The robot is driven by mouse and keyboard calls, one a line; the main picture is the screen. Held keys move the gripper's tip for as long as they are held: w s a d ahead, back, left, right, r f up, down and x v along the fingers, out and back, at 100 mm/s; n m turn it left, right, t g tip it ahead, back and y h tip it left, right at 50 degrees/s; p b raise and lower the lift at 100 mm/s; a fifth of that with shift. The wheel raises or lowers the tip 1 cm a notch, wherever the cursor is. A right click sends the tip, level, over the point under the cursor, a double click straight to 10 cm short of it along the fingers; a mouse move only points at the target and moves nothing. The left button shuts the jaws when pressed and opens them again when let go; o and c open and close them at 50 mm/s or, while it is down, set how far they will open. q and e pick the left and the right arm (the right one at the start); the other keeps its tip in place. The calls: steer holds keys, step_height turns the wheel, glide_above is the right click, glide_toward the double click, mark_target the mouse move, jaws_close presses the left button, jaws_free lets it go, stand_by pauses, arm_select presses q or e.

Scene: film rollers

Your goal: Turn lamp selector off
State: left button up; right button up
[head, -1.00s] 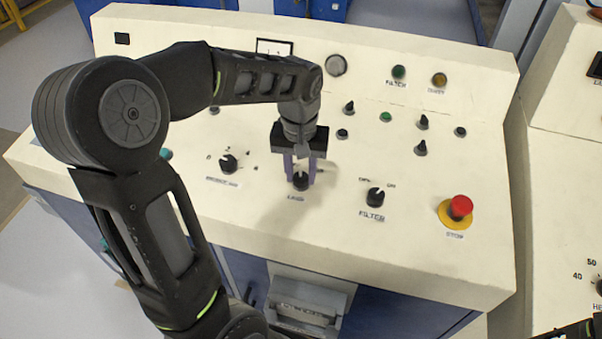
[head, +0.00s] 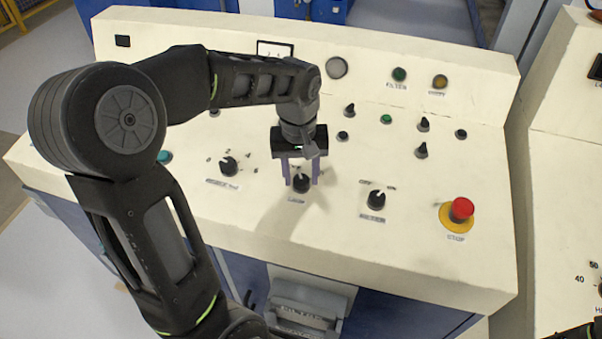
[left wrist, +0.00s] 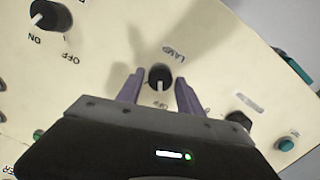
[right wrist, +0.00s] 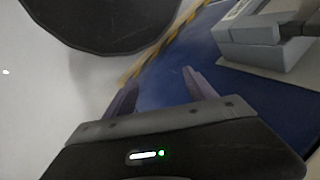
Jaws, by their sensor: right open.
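The lamp selector (head: 301,184) is a black knob with a white pointer on the cream panel, beside its LAMP label. My left gripper (head: 301,182) points down over it with purple fingers spread on either side. In the left wrist view the knob (left wrist: 160,77) sits between the fingertips (left wrist: 159,88), with a gap on each side. Its white pointer faces a small, partly hidden label that seems to read OFF. My right gripper (right wrist: 157,88) is open and empty, away from the panel.
A filter selector (head: 376,200) stands to the right, a numbered knob (head: 229,166) to the left. A red stop button (head: 461,209) on a yellow base is further right. Small knobs and indicator lamps line the panel behind. A grey box (right wrist: 265,45) shows in the right wrist view.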

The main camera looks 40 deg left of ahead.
mark_target(300, 179)
arm_select(q)
steer(key=shift+o, duration=0.9)
steer(key=r, duration=0.7)
steer(key=shift+s+r, duration=0.2)
steer(key=shift+r, duration=0.2)
